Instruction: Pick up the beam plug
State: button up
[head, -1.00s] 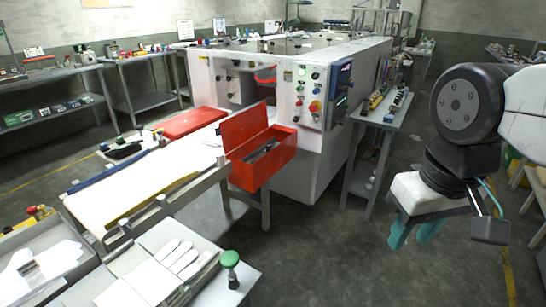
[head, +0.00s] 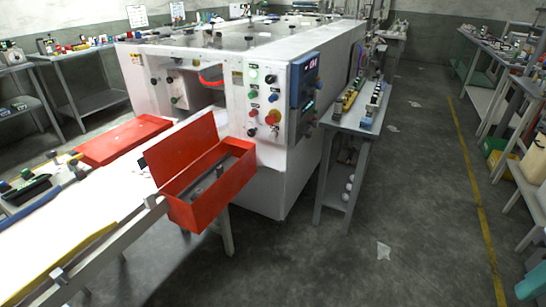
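I cannot make out which thing is the beam plug. Several small parts stand on the narrow grey side table (head: 345,123) to the right of the white machine (head: 262,190), too small to tell apart. An open red toolbox (head: 207,203) sits at the machine's front corner, with grey items inside that I cannot identify. My gripper is not in this view.
A conveyor bed (head: 95,215) runs from the machine to the lower left. Benches with small items stand along the left wall and the right side (head: 505,65). The floor (head: 385,205) between the side table and the yellow line (head: 478,210) is mostly clear, with some paper scraps.

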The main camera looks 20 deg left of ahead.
aim_at(220, 169)
jog(key=z, duration=0.05)
jog(key=i, duration=1.55)
jog(key=u, duration=1.35)
jog(key=i, duration=0.9)
jog(key=u, duration=0.2)
